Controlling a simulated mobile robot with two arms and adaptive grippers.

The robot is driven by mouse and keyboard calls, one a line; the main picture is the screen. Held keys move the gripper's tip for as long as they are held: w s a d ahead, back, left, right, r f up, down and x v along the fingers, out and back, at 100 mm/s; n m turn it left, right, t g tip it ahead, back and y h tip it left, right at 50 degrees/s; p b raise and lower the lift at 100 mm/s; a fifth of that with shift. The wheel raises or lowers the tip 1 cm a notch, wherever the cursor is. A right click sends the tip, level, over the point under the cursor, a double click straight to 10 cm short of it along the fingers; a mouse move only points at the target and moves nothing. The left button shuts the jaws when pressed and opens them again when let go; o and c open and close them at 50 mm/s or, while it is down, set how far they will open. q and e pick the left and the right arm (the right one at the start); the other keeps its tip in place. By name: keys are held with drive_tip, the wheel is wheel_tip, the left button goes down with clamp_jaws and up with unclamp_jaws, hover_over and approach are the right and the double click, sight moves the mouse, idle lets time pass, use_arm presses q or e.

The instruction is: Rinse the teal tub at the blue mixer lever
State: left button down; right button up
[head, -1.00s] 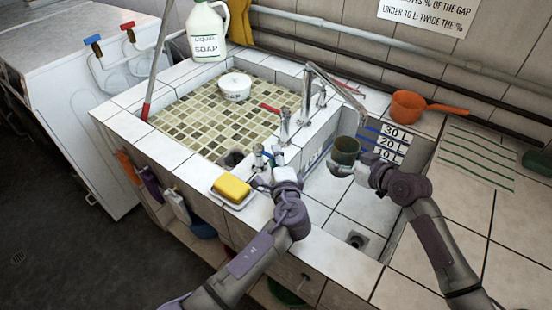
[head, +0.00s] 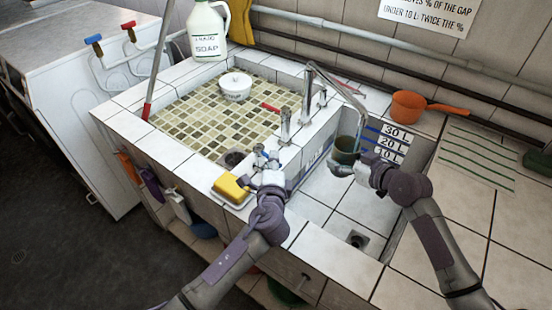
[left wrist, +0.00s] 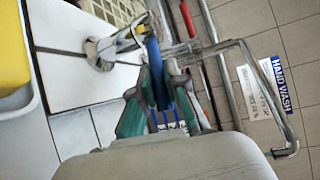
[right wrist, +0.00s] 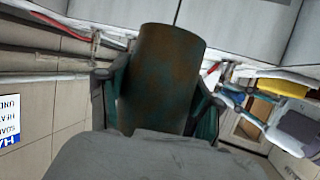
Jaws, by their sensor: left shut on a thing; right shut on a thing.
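The teal tub (head: 344,145), dark with brownish patches, is in my right gripper (head: 362,170) above the right basin, under the curved spout (head: 345,90). A thin streak runs from the spout's end toward the tub; I cannot tell for sure that it is water. In the right wrist view the tub (right wrist: 160,75) fills the space between the fingers; its inside is hidden. My left gripper (head: 268,165) is at the mixer on the divider. In the left wrist view its fingers are shut around the blue lever (left wrist: 156,75).
A yellow sponge (head: 231,186) on a dish lies beside my left gripper. A white bowl (head: 235,87) is in the tiled left basin (head: 190,120). An orange pan (head: 408,106) stands behind the right basin. The right basin's floor (head: 350,205) is clear around the drain.

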use_arm(q)
drive_tip(key=shift+s+a+f+m+h, duration=0.1)
drive_tip(key=shift+s+a+m+h, duration=0.15)
drive_tip(key=shift+m+h, duration=0.5)
drive_tip(key=c, duration=1.2)
unclamp_jaws()
drive_tip(key=s, duration=0.4)
drive_tip(key=s+r, duration=0.1)
drive_tip(key=s, duration=0.2)
drive_tip(key=s+a, duration=0.1)
drive_tip(key=s, duration=0.3)
drive_tip(key=shift+s+r, duration=0.35)
drive_tip(key=shift+r, duration=0.05)
